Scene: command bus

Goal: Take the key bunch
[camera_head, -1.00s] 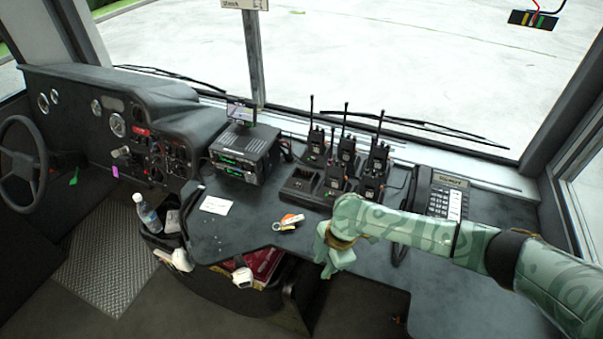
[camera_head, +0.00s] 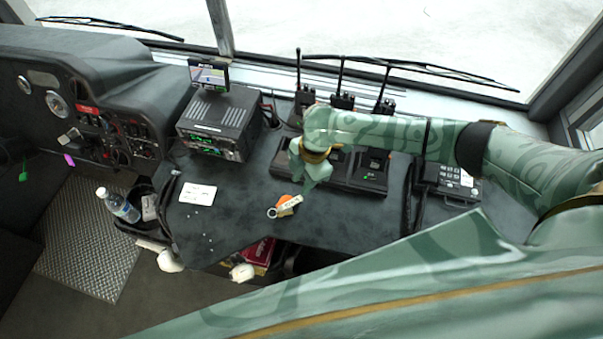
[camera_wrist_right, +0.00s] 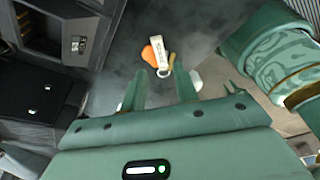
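The key bunch (camera_head: 285,206) lies on the dark dashboard shelf (camera_head: 240,222). It has an orange piece, a pale tag and a metal ring. My right gripper (camera_head: 303,178) is above and just behind it in the head view, pointing down and apart from it. In the right wrist view the key bunch (camera_wrist_right: 158,54) lies beyond the fingertips, roughly in line with the gap between them. The right gripper (camera_wrist_right: 159,82) is open and empty there. Part of my other arm (camera_wrist_right: 285,55) shows at the right of that view; its fingers are not clear.
A radio charger rack (camera_head: 345,172) with several handsets stands behind my right arm. A radio unit (camera_head: 215,125) with a small screen and a white card (camera_head: 197,194) are to the left. A water bottle (camera_head: 120,207) stands at the far left. The shelf around the key bunch is clear.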

